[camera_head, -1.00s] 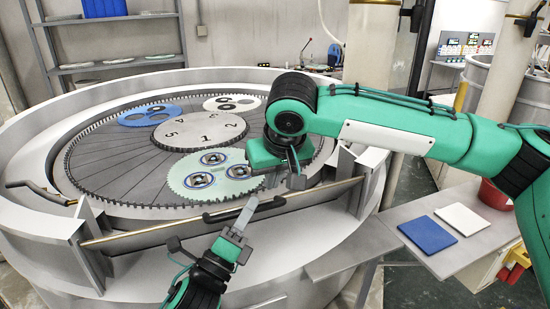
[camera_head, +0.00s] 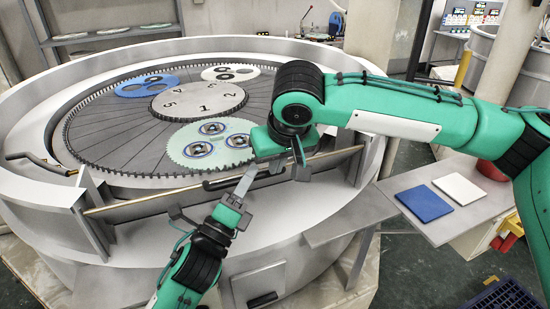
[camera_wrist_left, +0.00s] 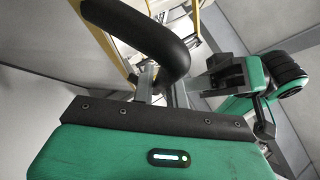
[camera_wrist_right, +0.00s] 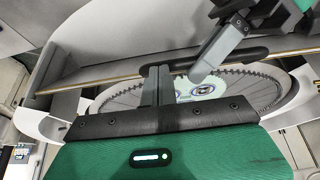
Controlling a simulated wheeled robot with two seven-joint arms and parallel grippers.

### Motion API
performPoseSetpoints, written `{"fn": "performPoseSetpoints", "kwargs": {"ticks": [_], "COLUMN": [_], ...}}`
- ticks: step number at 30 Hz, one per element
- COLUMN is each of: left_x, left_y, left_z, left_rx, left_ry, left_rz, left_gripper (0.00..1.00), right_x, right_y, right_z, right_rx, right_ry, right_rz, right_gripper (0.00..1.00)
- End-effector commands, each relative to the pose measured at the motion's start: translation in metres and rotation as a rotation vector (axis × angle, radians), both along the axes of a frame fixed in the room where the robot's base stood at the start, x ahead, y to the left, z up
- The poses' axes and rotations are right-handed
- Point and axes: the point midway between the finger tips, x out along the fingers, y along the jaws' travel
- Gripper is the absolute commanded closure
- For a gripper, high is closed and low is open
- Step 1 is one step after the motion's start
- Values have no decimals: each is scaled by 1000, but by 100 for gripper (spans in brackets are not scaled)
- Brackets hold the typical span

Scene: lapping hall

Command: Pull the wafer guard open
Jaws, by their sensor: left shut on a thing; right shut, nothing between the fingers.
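The wafer guard (camera_head: 140,206) is a low panel with a brownish top edge across the front of the round lapping machine, between two upright posts. Its black handle (camera_head: 217,184) is on the front side; it shows large and curved in the left wrist view (camera_wrist_left: 172,45). My left gripper (camera_head: 246,182) comes up from below and is shut on the handle; the exact grip is partly hidden. My right gripper (camera_head: 300,162) is shut and empty by the guard, right of the handle. In the right wrist view its fingers (camera_wrist_right: 157,84) are together, in front of the guard.
Behind the guard, a pale green carrier (camera_head: 182,151) with three wafers lies on the toothed plate, with blue (camera_head: 130,91) and white (camera_head: 262,68) carriers farther back. A side table (camera_head: 465,218) with a blue pad (camera_head: 425,203) and white pad (camera_head: 458,188) stands right.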

Motion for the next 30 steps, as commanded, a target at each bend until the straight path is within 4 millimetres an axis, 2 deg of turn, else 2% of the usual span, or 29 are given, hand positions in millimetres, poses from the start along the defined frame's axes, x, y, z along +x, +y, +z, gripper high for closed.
{"fn": "performPoseSetpoints", "kwargs": {"ticks": [5,6,9,20,30], "left_x": [0,0,0,-3,-39], "left_y": [1,1,1,2,26], "left_z": [2,2,2,-1,-23], "left_rx": [-2,-2,-1,-1,0], "left_ry": [-4,-4,-3,-1,1], "left_rz": [1,1,1,0,2], "left_gripper": [100,80,64,64,64], "right_x": [-1,-1,-1,0,0], "right_y": [0,0,0,0,0], "right_z": [-2,-2,-2,-1,-1], "right_rx": [-3,-3,-3,-2,-1], "right_ry": [5,5,5,3,2], "right_rz": [1,1,1,0,0], "right_gripper": [100,100,100,100,100]}}
